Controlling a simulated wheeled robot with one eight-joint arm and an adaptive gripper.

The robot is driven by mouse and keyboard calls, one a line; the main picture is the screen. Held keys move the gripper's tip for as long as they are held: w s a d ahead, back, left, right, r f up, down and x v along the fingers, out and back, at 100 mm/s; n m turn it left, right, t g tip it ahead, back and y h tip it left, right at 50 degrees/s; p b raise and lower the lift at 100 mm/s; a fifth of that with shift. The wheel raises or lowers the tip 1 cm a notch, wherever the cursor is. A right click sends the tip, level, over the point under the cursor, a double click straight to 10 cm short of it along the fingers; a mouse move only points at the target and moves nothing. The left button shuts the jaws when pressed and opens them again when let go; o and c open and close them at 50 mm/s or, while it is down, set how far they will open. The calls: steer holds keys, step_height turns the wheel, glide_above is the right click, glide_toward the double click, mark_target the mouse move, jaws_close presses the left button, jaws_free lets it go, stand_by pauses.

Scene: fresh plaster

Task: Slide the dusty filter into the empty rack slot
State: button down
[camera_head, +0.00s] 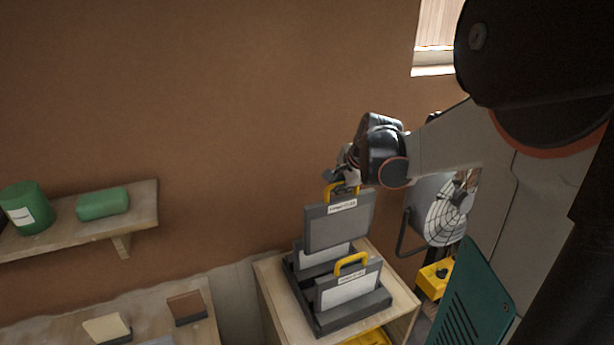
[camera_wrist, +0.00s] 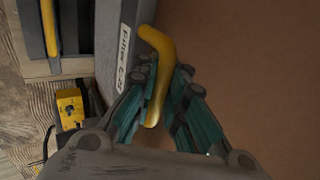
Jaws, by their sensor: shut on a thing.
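A grey-faced filter (camera_head: 338,230) with a white label and yellow handle hangs upright above the dark rack (camera_head: 368,309). My gripper (camera_head: 345,182) is shut on its handle. The wrist view shows the yellow handle (camera_wrist: 160,80) between my teal fingers, beside the labelled grey frame (camera_wrist: 108,35). A paler filter (camera_head: 347,291) with a yellow handle stands in the front of the rack. Another pale panel (camera_head: 320,258) shows behind and below the held filter, partly hidden. The held filter's lower edge looks above the rack. The empty slot is hard to make out.
The rack stands on a wooden cabinet (camera_head: 276,291). A fan (camera_head: 443,219) and a yellow box (camera_head: 434,275) are to its right. A wall shelf (camera_head: 145,205) at left bears a green canister (camera_head: 25,208) and green block (camera_head: 102,204). Bare wall lies behind.

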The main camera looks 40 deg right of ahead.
mark_target(337, 238)
steer(key=shift+f+b, duration=6.75)
steer(key=shift+f, duration=2.35)
steer(key=shift+a, duration=0.15)
steer(key=shift+f+b, duration=0.5)
steer(key=shift+f, duration=0.25)
steer(key=c, duration=1.6)
jaws_free()
steer(key=shift+o, duration=0.2)
steer(key=shift+s+r, duration=0.1)
steer(key=shift+r, duration=0.05)
steer(key=shift+v, duration=3.9)
steer(key=shift+s, duration=0.1)
